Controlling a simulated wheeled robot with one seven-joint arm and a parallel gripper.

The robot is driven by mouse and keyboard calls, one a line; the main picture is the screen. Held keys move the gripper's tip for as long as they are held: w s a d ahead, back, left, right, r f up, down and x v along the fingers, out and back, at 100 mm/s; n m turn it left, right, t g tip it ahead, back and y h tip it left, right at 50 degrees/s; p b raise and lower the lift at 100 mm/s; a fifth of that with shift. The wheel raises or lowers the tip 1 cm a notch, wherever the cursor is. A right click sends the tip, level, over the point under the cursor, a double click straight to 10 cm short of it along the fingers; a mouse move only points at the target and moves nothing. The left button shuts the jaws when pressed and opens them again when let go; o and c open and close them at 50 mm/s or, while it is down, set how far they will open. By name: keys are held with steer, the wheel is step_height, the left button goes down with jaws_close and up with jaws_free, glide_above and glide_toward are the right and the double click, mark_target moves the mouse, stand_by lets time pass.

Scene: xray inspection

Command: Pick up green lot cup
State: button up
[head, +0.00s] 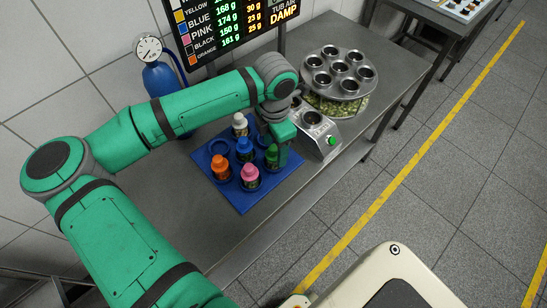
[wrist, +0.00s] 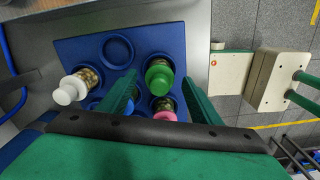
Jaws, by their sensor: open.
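The green lot cup (head: 272,155) is a dark, patterned cup with a green top. It stands in the right part of the blue tray (head: 226,190). It also shows in the wrist view (wrist: 158,78), upright in its tray recess. My gripper (wrist: 160,82) is open above the tray, with one green finger to the left of the green cup and one to the right. A gap shows between each finger and the cup. In the head view my gripper (head: 284,149) is beside the green cup and hides part of it.
White (head: 240,124), blue (head: 245,149), orange (head: 221,168) and pink (head: 250,176) cups share the tray. A small device with a green button (head: 332,141) and a round metal carousel (head: 340,72) stand to the right. A blue gas cylinder (head: 163,85) stands behind my arm.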

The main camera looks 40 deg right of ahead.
steer(key=shift+f, duration=0.4)
jaws_close()
steer(key=shift+r, duration=0.15)
